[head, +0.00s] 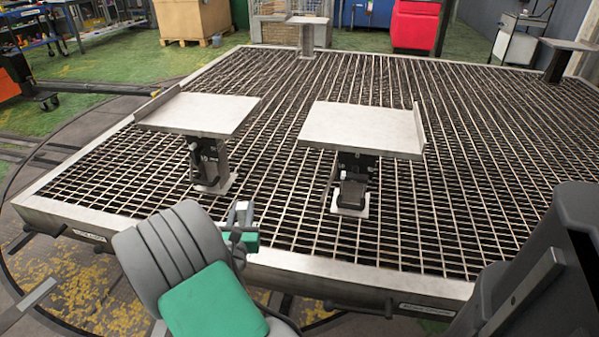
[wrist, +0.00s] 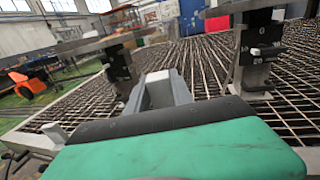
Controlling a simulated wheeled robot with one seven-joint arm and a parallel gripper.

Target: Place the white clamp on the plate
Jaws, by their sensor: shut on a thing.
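My gripper (head: 240,222) is low in the head view, over the near edge of the grating, shut on a small pale piece that I take to be the white clamp (head: 243,211). In the wrist view a pale grey block shape (wrist: 163,90) stands out beyond my green and black wrist; I cannot tell clamp from fingers there. Two flat metal plates stand on posts beyond the gripper: a left plate (head: 200,113) and a right plate (head: 362,128). Both tops look bare.
The posts, with black fittings (head: 352,180), rise from a large metal grating (head: 450,170) with a raised pale frame. Smaller plates on posts stand at the back (head: 306,20) and far right (head: 570,45). A red bin (head: 414,25) stands beyond the grating.

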